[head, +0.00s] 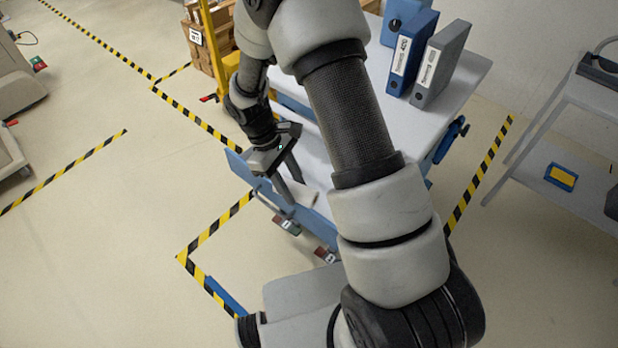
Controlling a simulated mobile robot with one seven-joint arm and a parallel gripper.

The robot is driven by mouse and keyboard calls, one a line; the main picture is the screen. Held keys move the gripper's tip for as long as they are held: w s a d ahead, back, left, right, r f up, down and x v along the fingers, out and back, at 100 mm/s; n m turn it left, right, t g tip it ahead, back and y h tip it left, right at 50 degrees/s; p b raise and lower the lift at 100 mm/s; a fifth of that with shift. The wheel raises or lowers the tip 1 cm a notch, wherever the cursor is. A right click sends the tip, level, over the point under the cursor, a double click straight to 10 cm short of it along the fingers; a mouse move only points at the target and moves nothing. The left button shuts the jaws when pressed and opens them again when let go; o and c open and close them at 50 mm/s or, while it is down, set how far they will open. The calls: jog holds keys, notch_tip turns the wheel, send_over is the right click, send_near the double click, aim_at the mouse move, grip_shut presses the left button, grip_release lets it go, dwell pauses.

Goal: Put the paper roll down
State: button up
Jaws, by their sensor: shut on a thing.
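My gripper (289,194) points down near the left end of the blue and white cart (440,112). Its fingers are shut on a small pale piece, which appears to be the paper roll (302,193). The roll is partly hidden by the fingers. It shows over the cart's lower left part, near the blue edge. I cannot tell whether it touches a surface. My arm crosses the middle of the view and hides much of the cart.
A grey shelf cart (585,195) holds a blue and yellow item (561,177). Cardboard boxes (199,48) stand behind.

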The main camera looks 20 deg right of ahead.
jog(key=a+f+n+t+b, duration=0.4)
jog(key=a+n+t+b, duration=0.55)
jog(key=n, duration=1.05)
jog(key=w+d+g+y, duration=0.1)
jog(key=w+d+g, duration=0.2)
jog(key=w+d, duration=0.85)
jog(key=f+b, duration=0.2)
jog(key=f, duration=0.1)
jog(key=f+b, duration=0.1)
jog(key=f, duration=0.1)
jog(key=shift+d+f, duration=0.15)
jog(key=shift+d, duration=0.25)
jog(key=shift+t, duration=0.25)
notch_tip(320, 180, down, 6)
jog(key=b, duration=0.3)
jog(key=shift+w+d, duration=0.1)
jog(key=shift+d+r, duration=0.1)
jog(key=shift+r, duration=0.15)
jog(key=shift+f, duration=0.1)
jog(key=o, duration=1.1)
jog(key=shift+o, duration=0.2)
